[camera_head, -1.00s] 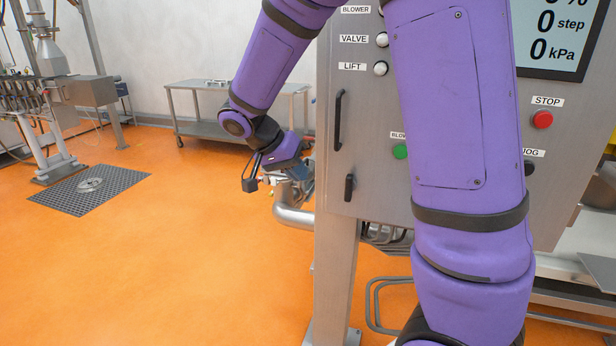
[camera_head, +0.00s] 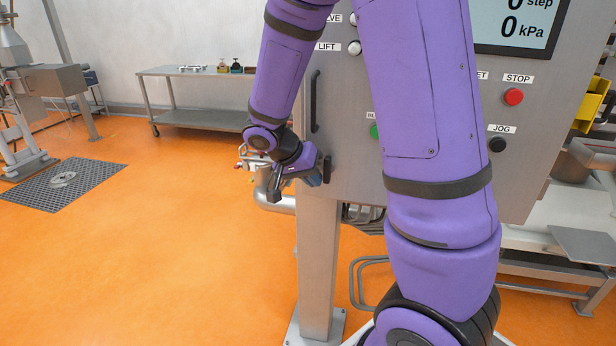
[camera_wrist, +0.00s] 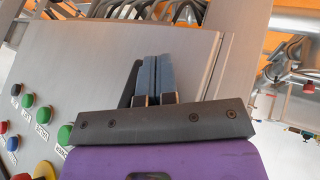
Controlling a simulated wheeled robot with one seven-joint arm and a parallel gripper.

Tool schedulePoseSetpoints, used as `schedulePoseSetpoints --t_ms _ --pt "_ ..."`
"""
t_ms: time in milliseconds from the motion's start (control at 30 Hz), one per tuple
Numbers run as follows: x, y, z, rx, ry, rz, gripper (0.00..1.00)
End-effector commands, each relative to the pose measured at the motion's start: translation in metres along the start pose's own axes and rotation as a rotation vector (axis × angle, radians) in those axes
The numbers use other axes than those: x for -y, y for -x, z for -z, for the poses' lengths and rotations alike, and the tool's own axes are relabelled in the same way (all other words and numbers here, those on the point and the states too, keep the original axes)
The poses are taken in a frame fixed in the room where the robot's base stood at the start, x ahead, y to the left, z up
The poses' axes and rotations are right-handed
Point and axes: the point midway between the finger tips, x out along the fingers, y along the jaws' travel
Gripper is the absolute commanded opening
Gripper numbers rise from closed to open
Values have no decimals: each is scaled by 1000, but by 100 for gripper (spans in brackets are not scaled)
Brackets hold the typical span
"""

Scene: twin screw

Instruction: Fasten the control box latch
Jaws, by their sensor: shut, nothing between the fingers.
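The control box (camera_head: 350,150) is a grey metal cabinet on a post. Its small black latch (camera_head: 327,168) is upright near the lower left corner of the front, below a long black handle (camera_head: 315,101). My gripper (camera_head: 314,179) is at that corner, just left of the latch; I cannot tell if they touch. In the wrist view, the two blue-grey fingers (camera_wrist: 157,70) are together and empty. A dark bar (camera_wrist: 129,88) shows beside them, partly hidden by my gripper; I cannot tell whether it is the latch or the handle.
A red STOP button (camera_head: 513,96) and a black JOG button (camera_head: 497,144) are on the box front. A pipe (camera_head: 270,195) runs near my gripper. A steel cart (camera_head: 200,115) stands behind.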

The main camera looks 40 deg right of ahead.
Motion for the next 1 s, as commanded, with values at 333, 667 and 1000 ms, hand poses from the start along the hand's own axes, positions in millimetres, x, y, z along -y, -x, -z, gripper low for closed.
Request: schedulePoseSetpoints --t_ms 333,667,1000 --pt "1 0 0 -3 6 -11 0" --pt "0 -2 -1 -15 28 -65 0" --pt "0 -4 -2 -26 51 -122 0"
